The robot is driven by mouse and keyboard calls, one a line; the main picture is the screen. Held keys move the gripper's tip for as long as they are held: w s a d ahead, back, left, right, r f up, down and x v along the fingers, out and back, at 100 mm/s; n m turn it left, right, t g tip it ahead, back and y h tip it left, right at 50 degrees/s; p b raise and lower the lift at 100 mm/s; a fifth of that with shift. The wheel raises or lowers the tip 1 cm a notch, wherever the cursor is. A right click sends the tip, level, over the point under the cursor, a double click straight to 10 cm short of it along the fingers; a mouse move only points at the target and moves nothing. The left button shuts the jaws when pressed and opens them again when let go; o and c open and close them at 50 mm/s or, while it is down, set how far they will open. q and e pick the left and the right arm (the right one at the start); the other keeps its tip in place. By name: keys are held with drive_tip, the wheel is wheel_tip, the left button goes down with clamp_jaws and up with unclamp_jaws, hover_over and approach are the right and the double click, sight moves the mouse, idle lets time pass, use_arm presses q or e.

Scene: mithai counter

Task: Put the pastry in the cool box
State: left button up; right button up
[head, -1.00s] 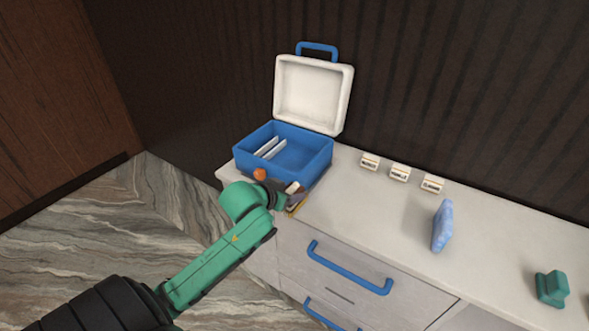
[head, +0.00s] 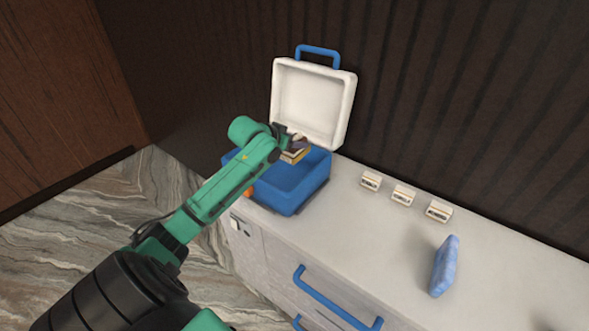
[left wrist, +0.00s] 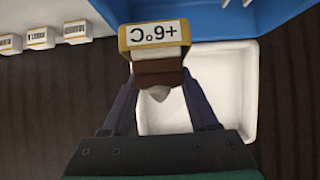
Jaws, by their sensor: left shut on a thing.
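My left gripper (head: 287,142) is shut on the pastry (head: 295,154), a small block with a yellow edge and a brown part. In the left wrist view the pastry (left wrist: 156,72) sits between the two fingers, with a white label showing a temperature upside down. The blue cool box (head: 290,193) stands on the counter with its white lid (head: 312,100) raised. The gripper and pastry are over the back of the box's opening; I cannot tell whether the pastry touches anything. My arm hides the box's left part and dividers. My right gripper is not in view.
Several small white label blocks (head: 403,194) stand in a row on the counter (head: 345,235) right of the box. A light blue slab (head: 444,266) stands further right. A blue drawer handle (head: 335,298) is on the front. The counter just right of the box is clear.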

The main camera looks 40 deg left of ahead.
use_arm(q)
wheel_tip(320, 180, down, 6)
drive_tip(key=shift+r+p, duration=0.1)
drive_tip(key=shift+p, duration=0.25)
drive_tip(key=f, duration=0.6)
drive_tip(key=shift+w+f, duration=0.25)
drive_tip(key=shift+w, duration=0.15)
drive_tip(key=shift+f, duration=0.1)
drive_tip(key=o, duration=1.4)
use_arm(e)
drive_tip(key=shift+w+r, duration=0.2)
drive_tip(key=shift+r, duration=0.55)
use_arm(q)
drive_tip(key=shift+s+r, duration=0.3)
drive_tip(key=shift+s, duration=0.2)
drive_tip(key=v, duration=1.1)
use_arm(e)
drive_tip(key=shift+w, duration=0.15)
